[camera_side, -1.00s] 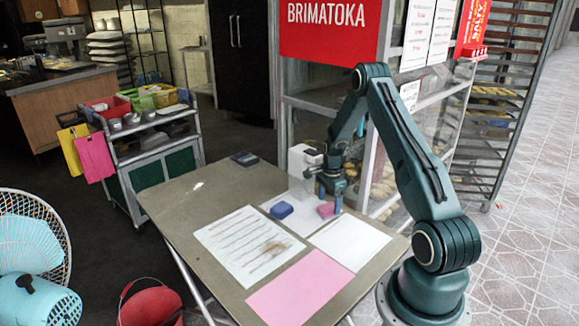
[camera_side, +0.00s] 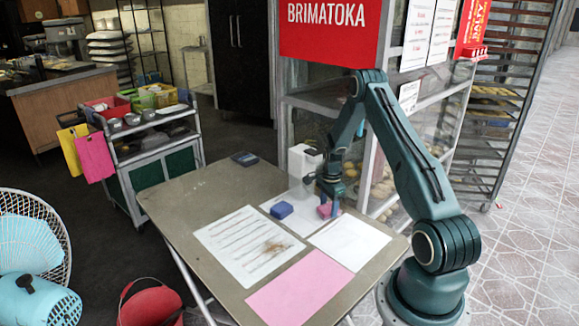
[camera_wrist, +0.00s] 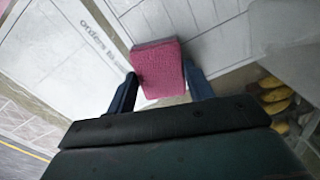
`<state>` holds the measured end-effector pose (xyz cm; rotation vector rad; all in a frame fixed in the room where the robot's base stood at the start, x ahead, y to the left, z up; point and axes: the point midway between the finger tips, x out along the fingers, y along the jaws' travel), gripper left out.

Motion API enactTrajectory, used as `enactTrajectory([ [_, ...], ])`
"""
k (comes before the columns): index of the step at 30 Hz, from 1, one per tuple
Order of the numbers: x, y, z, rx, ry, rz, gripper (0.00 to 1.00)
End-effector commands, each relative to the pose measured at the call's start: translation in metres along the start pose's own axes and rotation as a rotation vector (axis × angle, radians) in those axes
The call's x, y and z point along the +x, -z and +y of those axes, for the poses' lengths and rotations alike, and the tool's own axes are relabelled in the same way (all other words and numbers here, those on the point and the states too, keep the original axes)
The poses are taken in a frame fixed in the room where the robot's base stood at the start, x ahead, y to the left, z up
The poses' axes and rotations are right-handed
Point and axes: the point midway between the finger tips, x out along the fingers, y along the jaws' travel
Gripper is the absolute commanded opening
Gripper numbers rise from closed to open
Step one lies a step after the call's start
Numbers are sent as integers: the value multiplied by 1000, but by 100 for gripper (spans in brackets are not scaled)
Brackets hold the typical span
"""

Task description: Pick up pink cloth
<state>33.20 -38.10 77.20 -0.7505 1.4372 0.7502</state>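The pink cloth (camera_side: 324,211) is a small folded block on a white sheet at the far right part of the table. It also shows in the wrist view (camera_wrist: 160,66), between the two dark fingers. My gripper (camera_side: 330,206) points down at the cloth in the side view. In the wrist view my gripper (camera_wrist: 163,88) has a finger on each side of the cloth, close to its sides. I cannot tell whether the fingers press on it.
A blue block (camera_side: 281,209) lies left of the cloth. A printed sheet (camera_side: 249,245), a white sheet (camera_side: 350,241) and a pink sheet (camera_side: 300,287) lie flat on the table (camera_side: 190,205). A glass cabinet with bread (camera_side: 385,187) stands close behind. A dark flat item (camera_side: 244,158) is at the far edge.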

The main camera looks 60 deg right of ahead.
Motion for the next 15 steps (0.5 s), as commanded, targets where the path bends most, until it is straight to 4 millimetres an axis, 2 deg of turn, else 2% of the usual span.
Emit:
enactTrajectory([
  [10, -1, 0, 0, 0, 0, 0, 30],
  [15, -8, 0, -1, 0, 2, 0, 30],
])
